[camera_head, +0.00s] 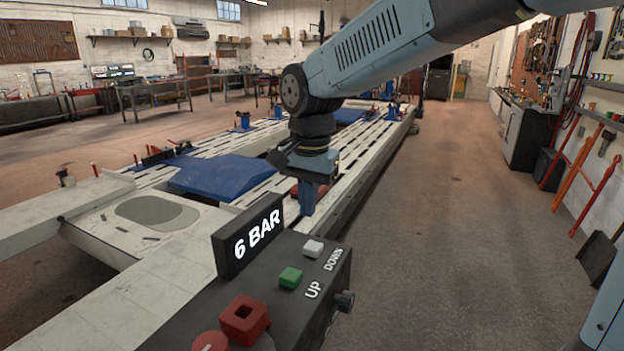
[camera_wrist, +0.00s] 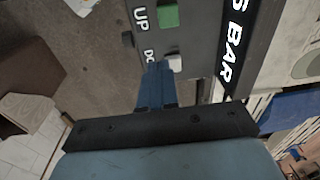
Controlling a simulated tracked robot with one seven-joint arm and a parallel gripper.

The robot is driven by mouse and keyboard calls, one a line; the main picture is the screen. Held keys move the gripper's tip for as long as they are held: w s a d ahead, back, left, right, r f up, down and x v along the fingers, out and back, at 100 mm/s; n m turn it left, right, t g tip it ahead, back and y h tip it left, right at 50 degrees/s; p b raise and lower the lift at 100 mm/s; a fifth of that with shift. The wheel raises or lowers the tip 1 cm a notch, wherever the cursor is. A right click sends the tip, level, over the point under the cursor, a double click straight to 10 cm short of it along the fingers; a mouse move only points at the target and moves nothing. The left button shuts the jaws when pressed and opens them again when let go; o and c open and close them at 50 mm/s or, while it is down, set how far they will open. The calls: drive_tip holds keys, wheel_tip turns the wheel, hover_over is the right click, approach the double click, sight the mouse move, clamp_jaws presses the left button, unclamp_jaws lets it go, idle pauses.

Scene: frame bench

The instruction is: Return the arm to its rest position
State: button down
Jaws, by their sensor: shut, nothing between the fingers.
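My arm reaches in from the upper right in the head view, with its wrist bent downward. My gripper (camera_head: 306,211) points down beside the far end of a black control box (camera_head: 318,318), near the white DOWN button (camera_head: 313,247). It is shut and empty. In the wrist view my gripper (camera_wrist: 157,66) shows as closed blue fingers, their tips beside the white button (camera_wrist: 174,63). I cannot tell whether they touch it. The green UP button (camera_wrist: 168,16) is clear of the fingers. No marked rest place shows.
A display (camera_head: 248,236) reading "6 BAR" stands on the box, near a red square knob (camera_head: 244,318). The pale frame bench (camera_head: 110,196) with blue plates (camera_head: 222,174) extends behind. Open floor (camera_head: 455,235) lies to the right, before a wall with tools.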

drive_tip(key=s+d+n+t, duration=0.1)
drive_tip(key=s+d, duration=0.3)
drive_tip(key=d, duration=0.5)
drive_tip(key=s+d+r+n+t, duration=0.1)
drive_tip(key=s+d+t, duration=0.1)
drive_tip(key=d, duration=0.7)
drive_tip(key=s+d+r+n+t, duration=0.1)
drive_tip(key=s+d+n+t, duration=0.1)
drive_tip(key=s+d, duration=0.3)
drive_tip(key=d, duration=0.4)
drive_tip(key=shift+s, duration=0.3)
drive_tip(key=shift+a+r, duration=0.1)
